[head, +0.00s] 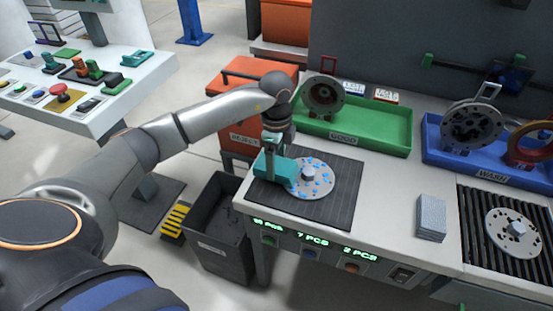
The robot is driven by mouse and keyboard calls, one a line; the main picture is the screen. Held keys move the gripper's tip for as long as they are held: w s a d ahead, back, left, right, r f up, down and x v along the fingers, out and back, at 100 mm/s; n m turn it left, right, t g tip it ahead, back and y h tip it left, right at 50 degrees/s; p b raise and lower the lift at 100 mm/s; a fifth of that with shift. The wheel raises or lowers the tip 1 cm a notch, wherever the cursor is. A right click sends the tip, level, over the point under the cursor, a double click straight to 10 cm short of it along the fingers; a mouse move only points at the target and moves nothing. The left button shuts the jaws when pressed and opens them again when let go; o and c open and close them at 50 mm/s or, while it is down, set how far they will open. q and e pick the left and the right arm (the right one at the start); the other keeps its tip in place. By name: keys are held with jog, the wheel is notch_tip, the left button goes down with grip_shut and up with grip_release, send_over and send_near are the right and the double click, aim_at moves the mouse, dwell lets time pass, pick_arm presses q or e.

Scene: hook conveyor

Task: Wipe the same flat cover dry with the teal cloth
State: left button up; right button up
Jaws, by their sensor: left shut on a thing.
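The flat cover (318,188) is a pale round metal disc with a hub in its middle. It lies on the dark ribbed mat (340,205) near the bench's left end, and blue wet spots show across its face. My left gripper (273,155) points down over the cover's left side and is shut on the teal cloth (274,169). The cloth covers or overlaps the cover's left edge; whether it presses on it I cannot tell. The fingertips are partly hidden by the cloth. My right gripper is not in view.
A green GOOD tray (388,135) holding a metal part stands behind the mat. A blue WASH tray (436,149) stands at the right. A grey block (431,217) and another disc (512,232) on a slatted rack lie right of the mat. A dark bin (218,226) stands below left.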

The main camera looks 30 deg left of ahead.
pick_arm(q)
jog(key=shift+f, duration=0.4)
dwell(0.6)
jog(key=shift+w+a+r+b, duration=0.1)
jog(key=shift+w+a+b, duration=0.15)
jog(key=shift+w+b, duration=0.55)
jog(key=shift+w+a+b, duration=0.25)
jog(key=shift+w+b, duration=0.1)
jog(key=shift+w, duration=0.95)
jog(key=shift+s+d+p, duration=0.15)
jog(key=shift+s+p, duration=0.65)
jog(key=shift+p, duration=0.05)
jog(key=shift+s+d, duration=0.1)
jog(key=shift+s, duration=0.25)
